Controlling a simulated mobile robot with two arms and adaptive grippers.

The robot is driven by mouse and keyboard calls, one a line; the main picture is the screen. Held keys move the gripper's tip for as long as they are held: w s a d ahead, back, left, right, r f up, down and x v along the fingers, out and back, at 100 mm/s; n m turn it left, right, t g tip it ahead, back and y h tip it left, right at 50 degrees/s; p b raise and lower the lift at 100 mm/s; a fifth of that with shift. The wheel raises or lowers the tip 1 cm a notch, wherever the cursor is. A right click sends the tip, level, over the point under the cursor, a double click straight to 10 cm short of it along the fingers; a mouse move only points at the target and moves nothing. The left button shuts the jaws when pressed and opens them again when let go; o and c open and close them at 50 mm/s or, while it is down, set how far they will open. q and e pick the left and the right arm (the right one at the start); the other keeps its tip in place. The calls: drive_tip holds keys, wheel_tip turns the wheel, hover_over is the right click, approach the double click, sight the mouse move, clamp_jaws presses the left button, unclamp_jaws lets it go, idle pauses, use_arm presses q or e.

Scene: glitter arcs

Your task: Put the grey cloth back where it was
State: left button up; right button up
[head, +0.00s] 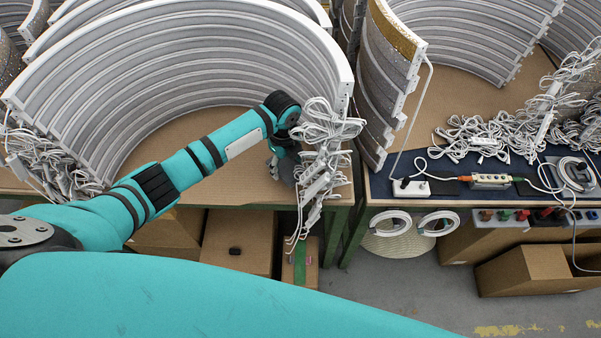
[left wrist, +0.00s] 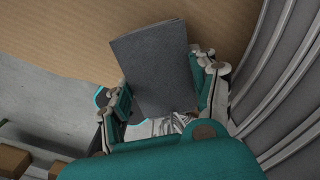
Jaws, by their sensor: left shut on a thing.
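The grey cloth (left wrist: 154,62), a dark folded rectangle, is between the two fingers of my left gripper (left wrist: 166,95) in the left wrist view. The fingers are shut on it from both sides, and brown board shows behind its upper end. In the head view my left gripper (head: 280,170) points down over the front right part of the brown table top, beside hanging white cables. There the cloth is hard to tell apart from the gripper and cables. I cannot tell whether it touches the table. My right gripper is not in view.
Tall white curved arcs (head: 190,50) stand behind and left of the arm. White cables (head: 322,150) hang over the table's front right corner. A second table holds a power strip (head: 411,188), cable heaps and more arcs. Cardboard boxes (head: 238,238) sit below.

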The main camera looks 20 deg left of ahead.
sight(298, 170)
use_arm(q)
drive_tip(key=d, duration=0.1)
drive_tip(key=d+f, duration=0.1)
drive_tip(key=d+f+p, duration=0.1)
drive_tip(key=shift+s+d+f, duration=0.15)
drive_tip(key=shift+s+d, duration=0.15)
drive_tip(key=shift+d+f, duration=0.25)
drive_tip(key=shift+f, duration=0.25)
drive_tip(key=o, duration=1.1)
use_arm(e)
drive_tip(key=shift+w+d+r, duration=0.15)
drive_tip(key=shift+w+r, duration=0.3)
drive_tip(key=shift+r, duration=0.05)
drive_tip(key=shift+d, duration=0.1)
